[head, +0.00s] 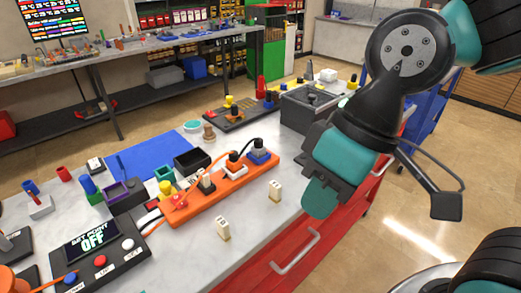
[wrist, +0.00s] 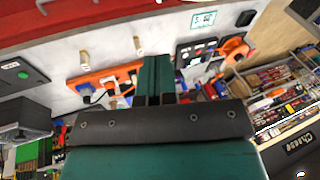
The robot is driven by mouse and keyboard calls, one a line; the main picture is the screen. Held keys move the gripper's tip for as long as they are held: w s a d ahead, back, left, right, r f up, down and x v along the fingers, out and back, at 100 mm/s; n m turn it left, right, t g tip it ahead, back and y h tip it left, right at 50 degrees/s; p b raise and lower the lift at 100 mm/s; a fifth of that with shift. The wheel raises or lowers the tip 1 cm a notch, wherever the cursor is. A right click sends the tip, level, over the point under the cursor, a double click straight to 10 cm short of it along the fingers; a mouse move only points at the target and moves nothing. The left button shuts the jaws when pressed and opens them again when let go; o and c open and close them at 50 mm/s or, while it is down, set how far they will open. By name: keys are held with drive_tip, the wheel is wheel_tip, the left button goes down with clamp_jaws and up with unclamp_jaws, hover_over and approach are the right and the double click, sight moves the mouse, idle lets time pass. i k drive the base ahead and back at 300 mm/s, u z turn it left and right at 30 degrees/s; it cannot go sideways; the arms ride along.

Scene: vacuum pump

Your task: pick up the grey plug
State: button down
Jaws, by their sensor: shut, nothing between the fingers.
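An orange power strip (head: 220,197) lies on the grey worktop with several plugs standing in it; it also shows in the wrist view (wrist: 125,73). A pale grey-beige plug with a dark top (head: 207,183) stands in its middle part. I cannot tell for certain which is the grey plug. The fingers also show in the wrist view (wrist: 157,78).
Two cream blocks (head: 223,229) (head: 275,190) stand on the worktop between strip and front edge. A "SET POINT OFF" control box (head: 97,250) is at lower left. A grey bin (head: 308,108) stands at the far end. Orange cables arch over the strip.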

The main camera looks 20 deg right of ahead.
sight(258, 151)
drive_tip(key=k, duration=0.5)
drive_tip(key=z, duration=1.45)
drive_tip(key=i, duration=1.25)
drive_tip(key=u, duration=2.85)
drive_tip(key=i, duration=0.5)
drive_tip(key=z, duration=0.05)
